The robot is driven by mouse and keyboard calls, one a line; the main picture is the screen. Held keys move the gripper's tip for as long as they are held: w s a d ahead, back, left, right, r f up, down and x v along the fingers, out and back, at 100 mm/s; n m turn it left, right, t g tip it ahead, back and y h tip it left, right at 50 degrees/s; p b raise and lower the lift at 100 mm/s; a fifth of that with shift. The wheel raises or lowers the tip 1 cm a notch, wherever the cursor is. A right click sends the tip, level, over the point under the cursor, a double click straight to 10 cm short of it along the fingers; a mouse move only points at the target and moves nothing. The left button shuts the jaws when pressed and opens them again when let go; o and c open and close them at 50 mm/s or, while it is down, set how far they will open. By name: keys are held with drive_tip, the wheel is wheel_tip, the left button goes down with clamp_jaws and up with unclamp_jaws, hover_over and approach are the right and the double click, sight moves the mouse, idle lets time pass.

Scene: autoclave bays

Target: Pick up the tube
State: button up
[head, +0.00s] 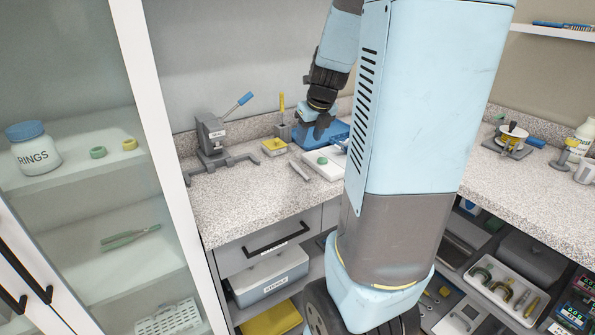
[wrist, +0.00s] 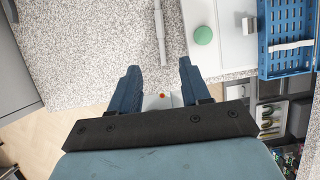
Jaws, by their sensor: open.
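A thin grey rod-like piece (head: 300,170) lies on the speckled counter; it also shows in the wrist view (wrist: 160,35), beyond my fingertips. A short white bar (wrist: 291,46) lies in the blue perforated tray (wrist: 266,45) at the upper right of the wrist view. I cannot tell for sure which of the two is the tube. My gripper (wrist: 157,68) is open, with nothing held between its fingers. In the head view my gripper (head: 314,130) hangs above the back of the counter, in front of the blue tray (head: 338,129).
A white plate with a green knob (head: 322,160) lies right of the rod. A grey press with a blue lever (head: 211,140) and a yellow dish (head: 273,145) stand left and behind. The front left counter is clear. A glass-doored cabinet (head: 130,60) borders the left side.

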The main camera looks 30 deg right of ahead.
drive_tip(key=f, duration=0.1)
approach(298, 167)
drive_tip(key=f, duration=0.3)
drive_tip(key=shift+w+d+m, duration=0.25)
drive_tip(key=shift+m, duration=0.05)
drive_tip(key=shift+w+x, duration=0.25)
drive_tip(key=shift+x, duration=2.3)
drive_tip(key=shift+a+r, duration=0.1)
drive_tip(key=shift+a, duration=0.1)
drive_tip(key=shift+c, duration=0.4)
clamp_jaws()
